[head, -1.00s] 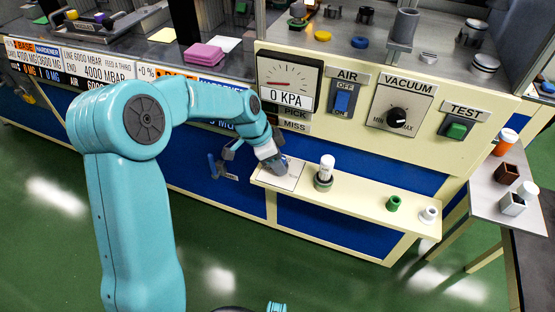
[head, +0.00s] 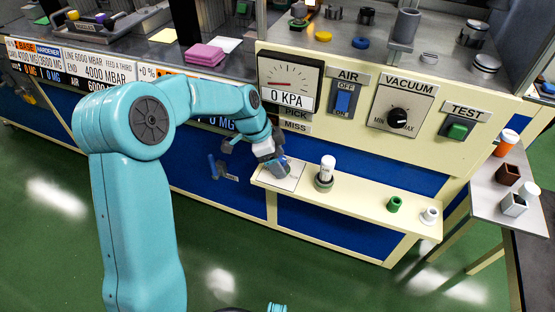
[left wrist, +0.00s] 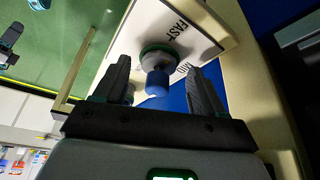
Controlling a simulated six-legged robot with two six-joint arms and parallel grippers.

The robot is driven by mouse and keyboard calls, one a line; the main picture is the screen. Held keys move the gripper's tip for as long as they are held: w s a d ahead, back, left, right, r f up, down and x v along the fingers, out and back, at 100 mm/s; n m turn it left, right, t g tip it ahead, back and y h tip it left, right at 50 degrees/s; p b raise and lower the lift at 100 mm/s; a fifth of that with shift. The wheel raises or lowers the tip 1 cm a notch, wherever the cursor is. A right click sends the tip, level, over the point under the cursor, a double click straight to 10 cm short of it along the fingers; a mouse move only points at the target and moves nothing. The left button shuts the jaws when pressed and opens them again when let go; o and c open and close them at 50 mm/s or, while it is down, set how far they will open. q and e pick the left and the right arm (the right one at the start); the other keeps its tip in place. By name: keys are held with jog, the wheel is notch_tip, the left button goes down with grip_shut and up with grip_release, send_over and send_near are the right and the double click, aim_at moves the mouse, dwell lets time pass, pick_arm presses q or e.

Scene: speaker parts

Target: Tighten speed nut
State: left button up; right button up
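In the left wrist view a round fitting, likely the speed nut (left wrist: 157,57), stands on a white plate (left wrist: 190,30) lettered "FAST". It has a green ring, a grey body and a blue cylindrical end. My left gripper (left wrist: 160,78) is open, with its two dark fingers apart and the blue end in the gap between them; no contact shows. In the head view my left gripper (head: 273,158) is low over the white plate (head: 291,181) at the left end of the cream shelf, and it hides much of the fitting.
A white-topped cylinder (head: 326,172) stands on the shelf (head: 362,199) just right of the plate. A green ring part (head: 394,204) and a white part (head: 430,215) sit at its right end. The control panel (head: 400,80) rises behind. A side table (head: 487,185) holds cups.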

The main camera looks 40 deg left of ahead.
pick_arm(q)
jog(key=p+v, duration=0.4)
jog(key=v, duration=1.2)
jog(key=shift+r, duration=0.1)
dwell(0.4)
